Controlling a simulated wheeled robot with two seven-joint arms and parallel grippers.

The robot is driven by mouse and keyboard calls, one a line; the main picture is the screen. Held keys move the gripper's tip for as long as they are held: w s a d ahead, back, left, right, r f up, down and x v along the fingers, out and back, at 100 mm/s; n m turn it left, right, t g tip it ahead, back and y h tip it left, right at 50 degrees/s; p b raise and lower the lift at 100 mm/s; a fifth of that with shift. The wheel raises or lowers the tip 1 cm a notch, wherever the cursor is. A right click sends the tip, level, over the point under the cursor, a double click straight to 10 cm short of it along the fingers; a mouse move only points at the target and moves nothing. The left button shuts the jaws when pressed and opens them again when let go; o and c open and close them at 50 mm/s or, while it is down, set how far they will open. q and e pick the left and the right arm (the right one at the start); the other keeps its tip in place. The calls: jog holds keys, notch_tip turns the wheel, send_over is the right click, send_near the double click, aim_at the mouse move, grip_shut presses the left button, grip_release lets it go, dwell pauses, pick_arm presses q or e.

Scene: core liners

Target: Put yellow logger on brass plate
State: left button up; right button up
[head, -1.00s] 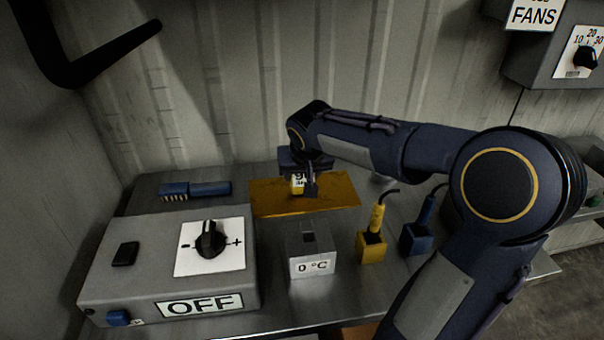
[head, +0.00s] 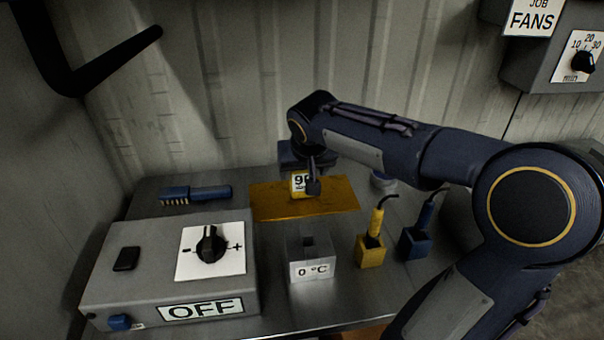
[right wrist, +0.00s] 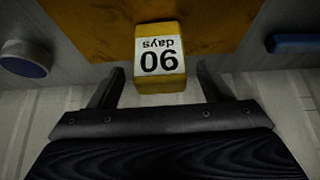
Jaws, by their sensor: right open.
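The yellow logger (head: 298,184), a small block with a white label reading "90 days", stands on the brass plate (head: 270,204) near its back edge. It also shows in the right wrist view (right wrist: 160,82), upside down, with the brass plate (right wrist: 90,22) around and beyond it. My right gripper (right wrist: 158,82) is open, its two fingers apart on either side of the logger's near end, with visible gaps and no contact. In the head view the right gripper (head: 305,180) partly covers the logger. My left gripper is not in view.
A grey box (head: 285,242) marked "0 °C" stands in front of the plate. Yellow (head: 371,250) and blue (head: 415,242) holders with handled tools are to its right. A control box (head: 130,285) marked OFF is front left. A blue brush (head: 210,192) lies behind it.

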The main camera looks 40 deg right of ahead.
jog(key=p+v, duration=0.1)
jog(key=v, duration=0.7)
dwell(0.4)
